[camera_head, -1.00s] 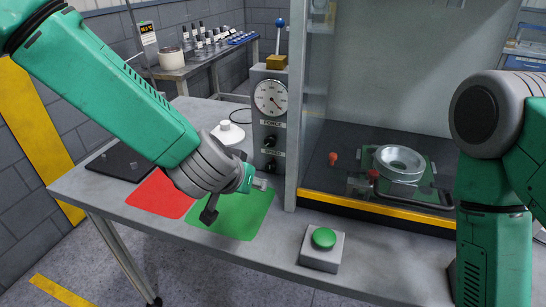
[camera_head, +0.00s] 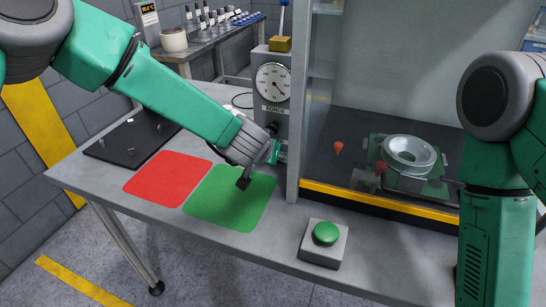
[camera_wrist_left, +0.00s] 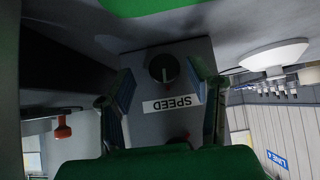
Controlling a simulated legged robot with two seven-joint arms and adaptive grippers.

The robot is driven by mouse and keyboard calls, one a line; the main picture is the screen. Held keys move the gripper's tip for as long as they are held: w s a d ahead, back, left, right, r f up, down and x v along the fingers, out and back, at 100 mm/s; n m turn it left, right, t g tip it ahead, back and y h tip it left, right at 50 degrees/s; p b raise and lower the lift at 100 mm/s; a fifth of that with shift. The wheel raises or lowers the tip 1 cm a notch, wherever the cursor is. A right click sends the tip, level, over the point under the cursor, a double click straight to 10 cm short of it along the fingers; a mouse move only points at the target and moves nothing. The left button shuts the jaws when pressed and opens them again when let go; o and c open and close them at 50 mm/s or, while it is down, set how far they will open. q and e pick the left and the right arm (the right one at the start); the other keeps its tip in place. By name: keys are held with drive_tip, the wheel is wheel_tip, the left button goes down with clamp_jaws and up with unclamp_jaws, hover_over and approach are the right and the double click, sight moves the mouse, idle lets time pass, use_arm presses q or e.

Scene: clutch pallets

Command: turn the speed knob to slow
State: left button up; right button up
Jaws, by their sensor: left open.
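The speed knob (camera_wrist_left: 163,68) is a dark round knob with a pale pointer line, on the grey control box (camera_head: 272,60). In the left wrist view its SPEED label (camera_wrist_left: 172,104) appears upside down. My left gripper (camera_wrist_left: 166,92) is open, with its two fingers on either side of the label and the knob ahead between them. I cannot tell whether they touch it. In the head view my left gripper (camera_head: 262,167) is at the lower front of the box, and the arm hides the knob. My right gripper is out of view; only my right arm shows.
The dial gauge (camera_head: 272,82) is above the FORCE label. The glass-sided press enclosure (camera_head: 315,110) stands close on the right, with a metal ring part (camera_head: 408,152) inside. A green button (camera_head: 326,233), a red mat (camera_head: 168,178) and a green mat (camera_head: 229,198) lie in front.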

use_arm(q)
drive_tip(key=shift+w+d+f, duration=0.1)
drive_tip(key=shift+w+f, duration=0.35)
drive_tip(key=shift+a+f, duration=0.1)
drive_tip(key=shift+a, duration=0.25)
drive_tip(key=c, duration=1.1)
drive_tip(key=shift+d, duration=0.15)
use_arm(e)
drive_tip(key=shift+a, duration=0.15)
